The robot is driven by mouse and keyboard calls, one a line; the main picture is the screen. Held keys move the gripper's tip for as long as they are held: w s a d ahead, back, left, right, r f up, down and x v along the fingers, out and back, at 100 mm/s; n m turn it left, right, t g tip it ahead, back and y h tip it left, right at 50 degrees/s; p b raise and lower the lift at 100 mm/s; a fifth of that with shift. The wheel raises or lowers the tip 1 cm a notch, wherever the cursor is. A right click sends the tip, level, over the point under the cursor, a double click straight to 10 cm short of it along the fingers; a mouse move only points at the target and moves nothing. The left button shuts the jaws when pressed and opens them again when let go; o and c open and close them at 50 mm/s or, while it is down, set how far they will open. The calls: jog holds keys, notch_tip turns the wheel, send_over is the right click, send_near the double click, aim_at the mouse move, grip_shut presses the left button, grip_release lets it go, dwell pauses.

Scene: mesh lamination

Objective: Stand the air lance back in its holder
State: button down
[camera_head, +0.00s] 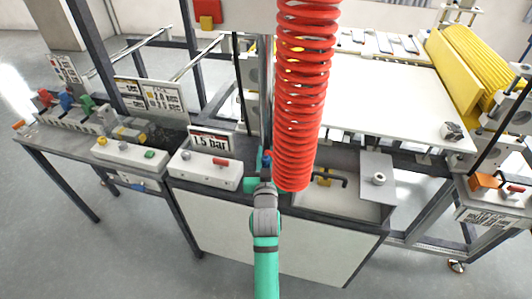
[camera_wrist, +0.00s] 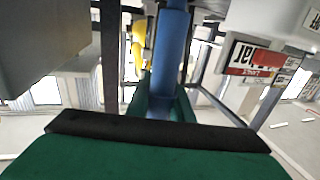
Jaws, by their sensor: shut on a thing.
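My gripper (camera_head: 262,172) is at the front edge of the bench, beside the lower end of the red coiled hose, which hides part of the area. In the wrist view my gripper (camera_wrist: 166,103) has its green fingers shut around a blue rod, the air lance (camera_wrist: 171,50). In the head view only a small blue bit of the lance (camera_head: 266,160) shows above the fingers. A grey plate with a round, pale collar (camera_head: 378,179) stands to the right; I cannot tell for sure that it is the holder. The lance's tip is not clearly visible.
The red coiled hose (camera_head: 303,100) hangs in front of the bench. A box with a "1.5 bar" sign (camera_head: 210,142) stands left of my gripper. A black bent handle (camera_head: 331,178) lies between hose and collar. A white flat sheet (camera_head: 385,95) and yellow roller (camera_head: 470,62) are behind.

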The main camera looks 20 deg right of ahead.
jog(key=c, duration=1.5)
grip_release()
jog(key=shift+f, duration=0.1)
jog(key=v, duration=1)
jog(key=shift+s+a, duration=0.15)
jog(key=shift+s, duration=0.2)
jog(key=s+a+f+n+y, duration=0.1)
jog(key=s+a+f+y, duration=0.1)
jog(key=s+a+f, duration=0.55)
jog(key=s+a+f+n+y, duration=0.1)
jog(key=s+a+f, duration=0.35)
jog(key=s, duration=0.65)
jog(key=s+a+y, duration=0.1)
jog(key=s+a, duration=0.1)
jog(key=s, duration=0.4)
jog(key=s+a+n+g+y, duration=0.1)
jog(key=s, duration=0.6)
jog(key=s+a, duration=0.2)
jog(key=s, duration=0.5)
jog(key=shift+a+n+g+y, duration=0.3)
jog(key=shift+n+y, duration=0.1)
